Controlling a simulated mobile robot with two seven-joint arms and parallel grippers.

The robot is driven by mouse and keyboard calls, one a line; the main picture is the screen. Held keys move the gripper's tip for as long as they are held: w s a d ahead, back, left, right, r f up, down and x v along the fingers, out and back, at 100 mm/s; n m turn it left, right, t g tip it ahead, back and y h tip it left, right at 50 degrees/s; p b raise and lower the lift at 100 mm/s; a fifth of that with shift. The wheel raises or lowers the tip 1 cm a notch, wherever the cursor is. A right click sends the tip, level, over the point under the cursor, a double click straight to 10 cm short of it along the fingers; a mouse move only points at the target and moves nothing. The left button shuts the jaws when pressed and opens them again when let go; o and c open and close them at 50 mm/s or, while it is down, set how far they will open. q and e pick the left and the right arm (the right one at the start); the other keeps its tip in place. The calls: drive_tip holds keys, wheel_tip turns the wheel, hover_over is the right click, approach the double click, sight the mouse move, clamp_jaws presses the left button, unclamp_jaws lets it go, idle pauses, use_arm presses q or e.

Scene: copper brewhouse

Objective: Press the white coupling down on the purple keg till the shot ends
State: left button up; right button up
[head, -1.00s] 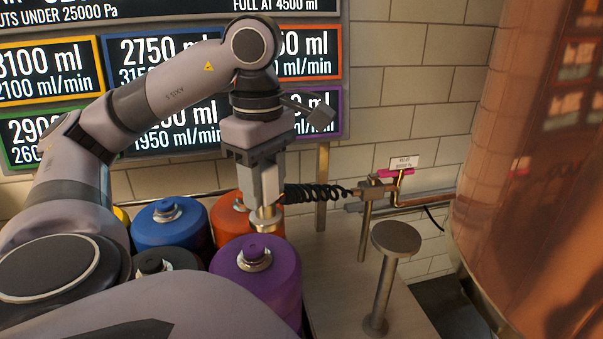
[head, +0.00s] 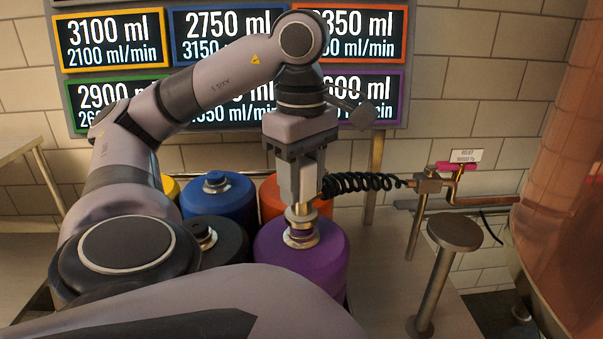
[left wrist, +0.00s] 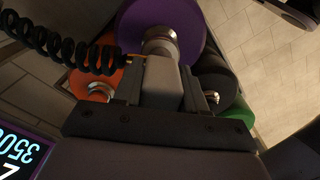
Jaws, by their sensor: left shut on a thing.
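My left gripper (head: 301,200) points straight down over the purple keg (head: 325,262) and is shut on the pale coupling (head: 300,216). The coupling stands upright over the keg's neck and looks to touch it. The fingers hide much of the coupling, and I cannot tell how far down it sits. A black coiled hose runs from the coupling to the right. In the left wrist view the purple keg (left wrist: 185,22) lies just beyond the fingers (left wrist: 160,75). My right gripper is not in view.
Blue (head: 222,200), orange (head: 270,198), black (head: 225,238) and yellow kegs stand close around. The coiled hose (head: 360,182) leads to a valve with a pink handle (head: 457,166). A round-topped post (head: 455,233) stands to the right. Number boards hang behind.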

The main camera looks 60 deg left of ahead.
use_arm(q)
drive_tip(key=shift+f, duration=0.15)
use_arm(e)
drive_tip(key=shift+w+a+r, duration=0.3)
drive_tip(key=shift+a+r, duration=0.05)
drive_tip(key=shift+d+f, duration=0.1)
use_arm(q)
drive_tip(key=shift+f+b, duration=0.5)
drive_tip(key=shift+f, duration=0.3)
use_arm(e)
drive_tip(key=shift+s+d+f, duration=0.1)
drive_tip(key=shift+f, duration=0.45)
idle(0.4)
